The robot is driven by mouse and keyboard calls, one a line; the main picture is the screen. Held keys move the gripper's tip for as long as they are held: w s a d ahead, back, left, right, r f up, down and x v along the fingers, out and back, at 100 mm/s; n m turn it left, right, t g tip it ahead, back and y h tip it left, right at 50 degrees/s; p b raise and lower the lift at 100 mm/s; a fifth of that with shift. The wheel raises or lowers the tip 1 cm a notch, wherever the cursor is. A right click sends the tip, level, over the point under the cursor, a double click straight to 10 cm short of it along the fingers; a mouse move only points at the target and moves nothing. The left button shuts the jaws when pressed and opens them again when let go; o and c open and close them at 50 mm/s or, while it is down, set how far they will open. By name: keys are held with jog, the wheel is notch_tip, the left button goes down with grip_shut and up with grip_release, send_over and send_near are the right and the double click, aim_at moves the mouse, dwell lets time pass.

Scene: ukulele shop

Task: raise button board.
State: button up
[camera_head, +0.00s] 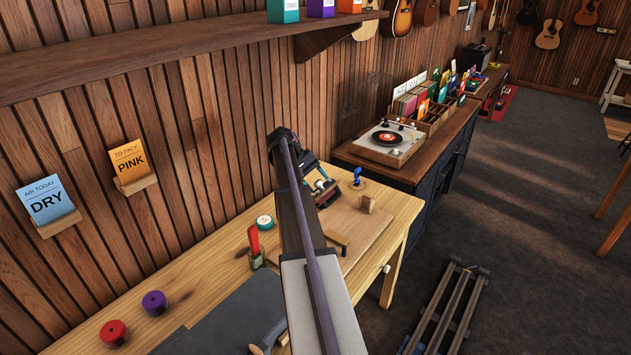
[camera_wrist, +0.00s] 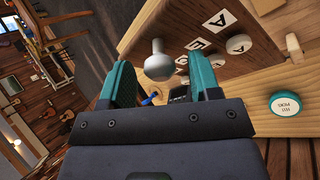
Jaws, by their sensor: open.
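In the wrist view a brown wooden board (camera_wrist: 185,22) carries lettered white squares and round white buttons (camera_wrist: 238,43), one marked A. I take it as the button board. A pale grey rounded knob (camera_wrist: 158,62) stands up from it. My gripper (camera_wrist: 161,75) is open, its teal fingers on either side of the knob in the picture. I cannot tell whether they touch it or how deep they reach. In the head view my gripper (camera_head: 322,187) is over the wooden workbench (camera_head: 200,273), partly hidden by my arm, and the lettered buttons do not show.
A green-and-white tin (camera_head: 264,222) is on the bench, also in the wrist view (camera_wrist: 285,103). A red upright item (camera_head: 254,243) stands near it. Red (camera_head: 113,332) and purple (camera_head: 154,303) spools sit at the left. A record player (camera_head: 390,141) stands beyond. A wall shelf (camera_head: 170,55) hangs above.

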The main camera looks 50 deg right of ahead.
jog(key=p+v, duration=0.8)
jog(key=v, duration=0.2)
jog(key=shift+w+a+r, duration=0.15)
jog(key=shift+r, duration=0.2)
